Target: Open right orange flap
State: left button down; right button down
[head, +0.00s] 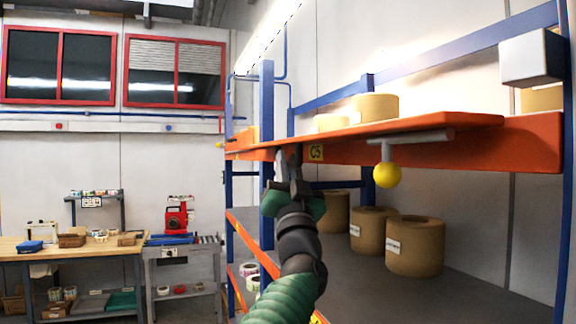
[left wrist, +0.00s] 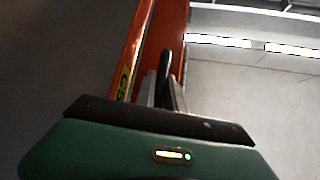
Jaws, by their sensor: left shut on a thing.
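The orange flap (head: 400,127) shows as a long, nearly level orange panel across the shelf front at the right of the head view. A grey bar (head: 410,138) with a yellow ball (head: 387,175) hangs at its right part. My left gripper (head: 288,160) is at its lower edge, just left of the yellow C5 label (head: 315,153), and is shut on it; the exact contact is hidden. In the left wrist view the fingers (left wrist: 165,90) reach the orange panel (left wrist: 165,35), beside the label (left wrist: 124,82). My right gripper is not in view.
Blue uprights (head: 267,110) and a grey lower shelf (head: 400,285) frame the rack. Several brown rolls (head: 415,248) stand on that shelf, and more lie above the flap. A wooden workbench (head: 70,246) and a red machine (head: 178,217) stand at the left.

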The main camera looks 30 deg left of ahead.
pick_arm(q)
jog(key=c, duration=1.8)
grip_release()
jog(key=o, duration=0.4)
jog(key=shift+s+d+r+y, duration=0.1)
jog(key=shift+s+r+y, duration=0.1)
jog(key=shift+s+y, duration=0.15)
jog(key=shift+f, duration=0.1)
jog(key=shift+d+f+b, duration=0.1)
jog(key=shift+f+b, duration=0.2)
jog(key=b+v, duration=0.6)
jog(key=v, duration=1)
jog(key=shift+s+d, duration=0.15)
jog(key=shift+s, duration=0.15)
